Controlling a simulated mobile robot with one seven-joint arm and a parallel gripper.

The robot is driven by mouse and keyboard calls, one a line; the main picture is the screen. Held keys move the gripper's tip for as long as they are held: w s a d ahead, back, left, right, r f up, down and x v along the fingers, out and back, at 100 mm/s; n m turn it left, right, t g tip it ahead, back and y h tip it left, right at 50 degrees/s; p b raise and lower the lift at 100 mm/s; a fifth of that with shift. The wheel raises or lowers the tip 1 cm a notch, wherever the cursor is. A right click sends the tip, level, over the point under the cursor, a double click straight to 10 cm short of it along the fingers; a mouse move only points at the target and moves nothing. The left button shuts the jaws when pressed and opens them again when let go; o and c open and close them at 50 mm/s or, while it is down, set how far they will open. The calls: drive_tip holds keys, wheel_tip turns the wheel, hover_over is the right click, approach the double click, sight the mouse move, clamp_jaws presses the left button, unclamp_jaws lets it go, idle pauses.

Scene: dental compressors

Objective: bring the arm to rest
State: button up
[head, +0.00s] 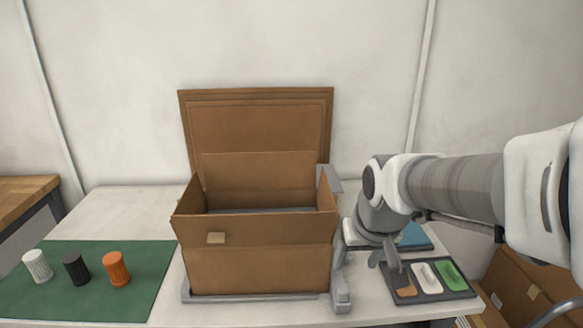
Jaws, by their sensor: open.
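My arm reaches in from the right edge in the head view. My gripper (393,268) points down above the left part of a dark tray (433,296). Its jaws are open, and I see nothing held between them. I cannot tell whether the fingertips touch the tray. The tray holds an orange-brown, a white and a green piece side by side.
An open cardboard box (258,268) stands mid-table in a grey metal frame (340,290). A green mat (95,298) on the left carries white, black and orange ribbed cylinders. A blue item (414,237) lies behind the tray. More cardboard boxes (530,290) stand at lower right.

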drive_tip(key=shift+r, duration=0.15)
drive_tip(key=s+r+t+p, duration=0.1)
drive_tip(key=s+r+p, duration=0.8)
drive_tip(key=s+r, duration=0.4)
drive_tip(key=shift+a, duration=0.1)
idle(1.7)
